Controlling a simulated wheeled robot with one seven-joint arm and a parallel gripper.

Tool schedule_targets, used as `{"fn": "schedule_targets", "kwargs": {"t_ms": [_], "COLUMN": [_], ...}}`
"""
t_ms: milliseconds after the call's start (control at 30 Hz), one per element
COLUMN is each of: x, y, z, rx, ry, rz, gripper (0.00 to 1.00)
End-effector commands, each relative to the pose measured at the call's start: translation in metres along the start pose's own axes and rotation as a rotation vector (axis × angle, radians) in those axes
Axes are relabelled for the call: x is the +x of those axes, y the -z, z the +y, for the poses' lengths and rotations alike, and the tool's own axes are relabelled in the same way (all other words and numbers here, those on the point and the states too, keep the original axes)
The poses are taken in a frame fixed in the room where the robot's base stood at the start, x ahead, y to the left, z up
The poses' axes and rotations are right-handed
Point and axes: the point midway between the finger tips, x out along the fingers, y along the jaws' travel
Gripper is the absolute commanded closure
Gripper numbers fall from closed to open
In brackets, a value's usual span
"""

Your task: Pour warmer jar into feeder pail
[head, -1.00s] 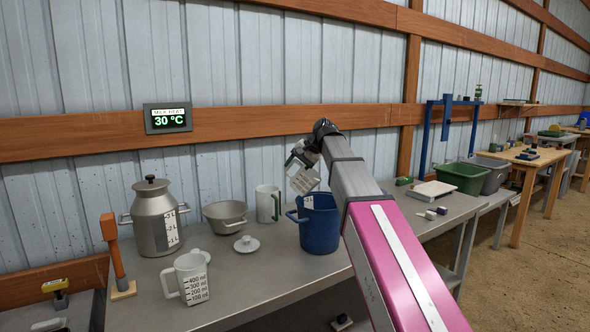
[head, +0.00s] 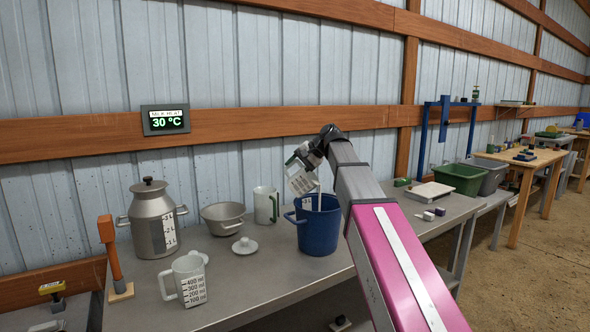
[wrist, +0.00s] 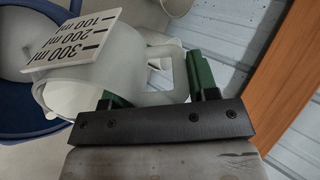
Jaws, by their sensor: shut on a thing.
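The blue feeder pail (head: 318,236) stands upright on the grey bench. My gripper (head: 305,160) is above the pail's left rim, shut on the handle of a translucent jar with a measuring scale, which I take as the warmer jar (head: 299,184). The jar is tilted, mouth toward the pail, and a thin pale stream (head: 319,196) falls from it into the pail. In the wrist view the green fingers of my gripper (wrist: 158,85) hold the jar (wrist: 70,88), its scale facing up, with the blue pail (wrist: 22,115) at the left. The level inside the pail is hidden.
A metal milk can (head: 152,222), a grey bowl (head: 223,217), a green-handled mug (head: 266,205), a white lid (head: 245,246) and a measuring jug (head: 189,279) stand left of the pail. A wall display (head: 166,119) reads 30 °C. A white tray (head: 429,192) lies to the right.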

Motion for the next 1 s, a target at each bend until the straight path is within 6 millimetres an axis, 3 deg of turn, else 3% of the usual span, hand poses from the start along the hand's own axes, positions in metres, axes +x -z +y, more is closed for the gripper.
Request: {"fn": "schedule_targets", "kwargs": {"t_ms": [1000], "x": [-0.0078], "y": [0.0001], "z": [0.0046], "rx": [0.000], "ry": [0.137], "rz": [0.001], "gripper": [1.00]}}
